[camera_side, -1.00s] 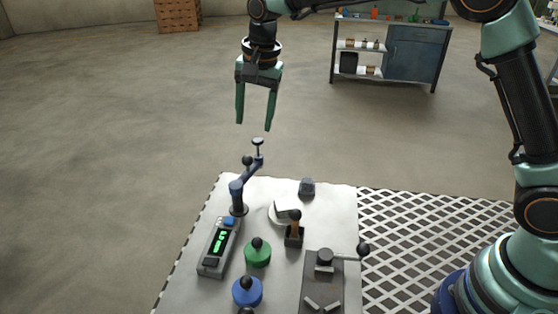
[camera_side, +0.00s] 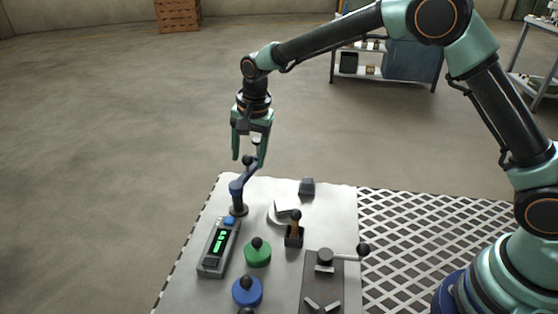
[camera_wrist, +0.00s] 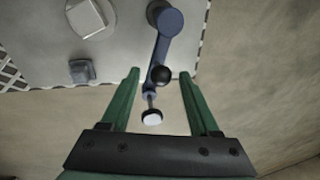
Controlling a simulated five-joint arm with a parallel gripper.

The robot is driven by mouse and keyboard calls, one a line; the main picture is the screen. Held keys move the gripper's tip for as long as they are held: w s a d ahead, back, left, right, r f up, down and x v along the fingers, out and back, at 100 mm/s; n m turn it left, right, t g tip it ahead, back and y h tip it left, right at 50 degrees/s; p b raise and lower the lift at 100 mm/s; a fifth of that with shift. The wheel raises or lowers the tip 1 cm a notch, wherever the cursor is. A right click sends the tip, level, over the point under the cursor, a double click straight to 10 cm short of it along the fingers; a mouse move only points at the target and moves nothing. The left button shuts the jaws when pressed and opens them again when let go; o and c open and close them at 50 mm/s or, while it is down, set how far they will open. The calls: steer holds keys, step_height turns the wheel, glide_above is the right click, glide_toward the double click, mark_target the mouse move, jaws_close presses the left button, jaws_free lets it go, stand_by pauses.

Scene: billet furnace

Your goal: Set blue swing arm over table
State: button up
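The blue swing arm (camera_side: 246,184) stands on a post at the far left corner of the white table (camera_side: 195,290). Its free end points away, past the table's far edge. The wrist view shows the blue arm (camera_wrist: 168,38) with a black ball knob (camera_wrist: 160,75) and a pale round tip (camera_wrist: 151,117). My gripper (camera_side: 249,160) is open, pointing down just above the arm's outer end. In the wrist view my gripper's green fingers (camera_wrist: 157,80) lie on either side of the knob and tip, apart from them. The fingers partly hide the arm's end in the side view.
On the table are a grey box with a green display (camera_side: 218,246), a green knob (camera_side: 257,253), a blue knob (camera_side: 247,291), a lever with a brown handle (camera_side: 294,229), a white block (camera_side: 286,207), a dark block (camera_side: 307,187) and a grey plate with a black-knobbed lever (camera_side: 324,281).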

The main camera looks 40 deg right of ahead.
jaws_close()
stand_by(1.2)
